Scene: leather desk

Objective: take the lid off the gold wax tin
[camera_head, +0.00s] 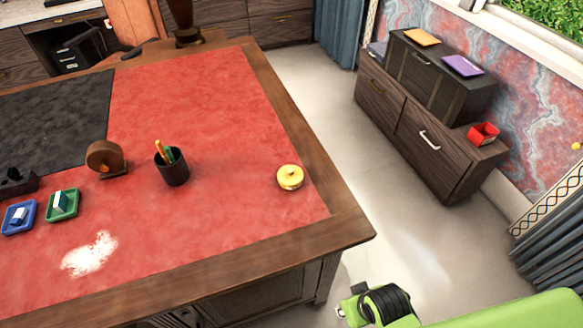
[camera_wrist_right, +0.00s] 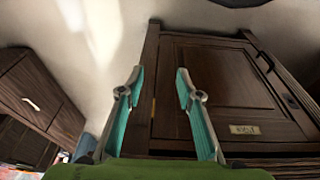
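The gold wax tin (camera_head: 290,178) is small and round, with a knob on its lid. It sits upright on the red leather near the right edge of the desk, and its lid appears to be on. My right gripper (camera_wrist_right: 159,78) is open and empty in the right wrist view, with its two teal-lined fingers apart. Its green arm enters at the lower right of the head view, beyond the desk edge and apart from the tin. The tin does not show in the right wrist view. My left gripper is not in view.
A black pen cup (camera_head: 172,167), a brown tape-roll-like object (camera_head: 106,158), a green tray (camera_head: 63,205) and a blue tray (camera_head: 19,217) stand left of the tin. White powder (camera_head: 89,254) lies at the front. The leather around the tin is clear. A wooden panelled door (camera_wrist_right: 225,85) faces the right wrist camera.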

